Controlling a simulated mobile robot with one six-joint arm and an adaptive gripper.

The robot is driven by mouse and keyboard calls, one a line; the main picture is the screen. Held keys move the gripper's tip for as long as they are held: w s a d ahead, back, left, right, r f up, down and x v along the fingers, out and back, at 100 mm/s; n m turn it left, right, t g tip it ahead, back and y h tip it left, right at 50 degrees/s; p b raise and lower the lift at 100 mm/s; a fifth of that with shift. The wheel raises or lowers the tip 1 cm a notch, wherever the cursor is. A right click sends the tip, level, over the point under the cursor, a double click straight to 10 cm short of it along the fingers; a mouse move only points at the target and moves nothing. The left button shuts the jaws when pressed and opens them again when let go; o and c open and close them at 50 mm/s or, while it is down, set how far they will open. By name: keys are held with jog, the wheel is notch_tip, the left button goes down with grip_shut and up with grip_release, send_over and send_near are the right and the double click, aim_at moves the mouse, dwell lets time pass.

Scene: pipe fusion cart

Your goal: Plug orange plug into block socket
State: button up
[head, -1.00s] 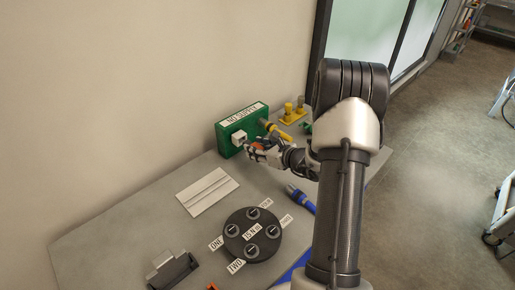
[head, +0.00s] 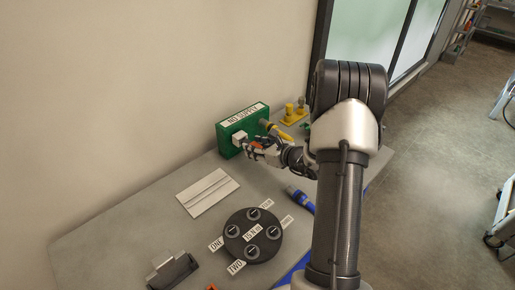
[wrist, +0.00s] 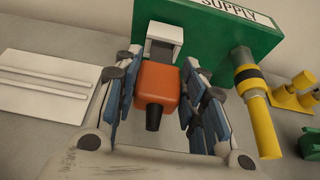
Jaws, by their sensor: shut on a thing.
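The orange plug (wrist: 157,86) is between the fingers of my gripper (wrist: 160,76), which is shut on it; its dark cable end points back toward the wrist camera. Directly ahead of the plug is the white block socket (wrist: 164,38) on the front of the green block (wrist: 205,30). The plug's front edge is very close to the socket's lower edge, and I cannot tell whether it has entered. In the head view, my gripper (head: 257,146) is right beside the socket (head: 239,137), and little of the plug shows.
A yellow connector (wrist: 256,110) sticks out of the green block close to the gripper's right. A yellow pegged stand (head: 294,114) is behind it. A white ridged plate (head: 207,191), a black round dial (head: 252,236) and a blue-ended tool (head: 300,199) lie on the grey table.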

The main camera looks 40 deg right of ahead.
aim_at(247, 141)
jog(key=shift+w+a+b, duration=0.2)
jog(key=shift+w+b, duration=0.1)
jog(key=shift+w, duration=1.3)
jog(key=o, duration=1.2)
jog(key=v, duration=1.2)
